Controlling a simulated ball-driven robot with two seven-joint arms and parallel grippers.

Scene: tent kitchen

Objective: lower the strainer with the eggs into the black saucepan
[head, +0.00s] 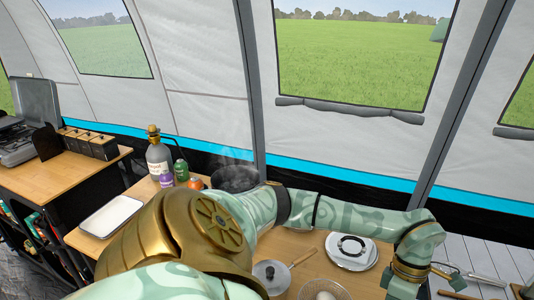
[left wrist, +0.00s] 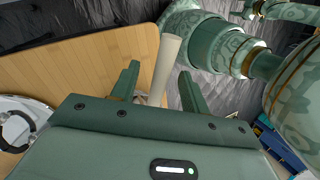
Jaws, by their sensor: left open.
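The black saucepan (head: 235,177) stands at the far side of the table, steaming and partly covered by my left arm. The strainer (head: 323,292) is cut off by the bottom edge of the head view, with pale eggs in it. My left arm reaches across the table and bends down at the right; its fingers are outside the head view. In the left wrist view my left gripper (left wrist: 158,88) is open. A pale rod-like handle (left wrist: 168,62) stands between its fingers, not gripped; I cannot tell whether it belongs to the strainer. My right gripper is not in view.
A lidded pan (head: 271,274) with a wooden handle is left of the strainer. A round lid (head: 351,248) with a black handle lies on a white plate. A white tray (head: 113,214), a grey bottle (head: 159,160) and small cans (head: 181,171) stand at the left.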

